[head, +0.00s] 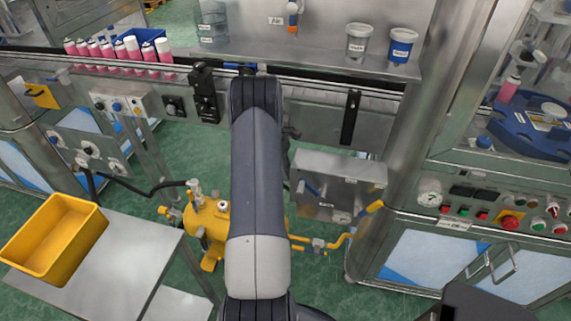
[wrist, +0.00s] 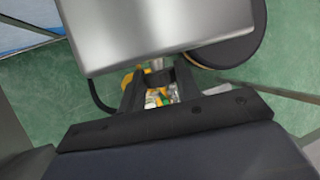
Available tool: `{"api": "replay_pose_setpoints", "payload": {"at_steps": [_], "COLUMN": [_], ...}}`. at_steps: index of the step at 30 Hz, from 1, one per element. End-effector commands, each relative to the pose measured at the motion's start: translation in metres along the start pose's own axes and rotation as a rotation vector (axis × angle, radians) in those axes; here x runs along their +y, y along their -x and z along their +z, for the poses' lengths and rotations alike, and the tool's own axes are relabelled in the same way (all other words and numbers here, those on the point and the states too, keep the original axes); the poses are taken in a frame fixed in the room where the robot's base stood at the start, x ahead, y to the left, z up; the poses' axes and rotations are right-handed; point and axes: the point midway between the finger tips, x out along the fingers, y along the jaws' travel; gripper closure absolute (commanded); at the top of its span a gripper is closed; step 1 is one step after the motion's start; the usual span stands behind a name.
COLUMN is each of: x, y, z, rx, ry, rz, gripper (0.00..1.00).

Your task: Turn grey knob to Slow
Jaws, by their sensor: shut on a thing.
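My gripper (wrist: 160,82) shows in the wrist view, with its two dark fingers close together just below the edge of a steel box (wrist: 150,30). The fingers are shut on a small dark piece, which I take to be the grey knob; it is mostly hidden between them, so its pointer and the Slow mark cannot be read. In the head view my arm covers the middle, and the gripper and knob are hidden behind it.
A steel box (head: 340,172) with a blue handle stands right of my arm, beside yellow piping (head: 330,243). A yellow bin (head: 55,238) sits on a steel table (head: 130,262) at left. Pink cans (head: 105,50) line the conveyor. A button panel (head: 490,212) is at right.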

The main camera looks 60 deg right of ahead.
Motion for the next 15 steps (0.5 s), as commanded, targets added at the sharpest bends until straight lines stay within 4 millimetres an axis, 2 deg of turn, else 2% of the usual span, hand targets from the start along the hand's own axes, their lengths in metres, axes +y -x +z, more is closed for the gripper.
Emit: {"api": "replay_pose_setpoints", "payload": {"at_steps": [5,15], "x": [0.0015,0.0017], "y": [0.0008,0.0007], "z": [0.0002,-0.0002], "rx": [0.001,0.002], "ry": [0.025,0.028], "rz": [-0.056,-0.063], "gripper": [0.91,0.91]}}
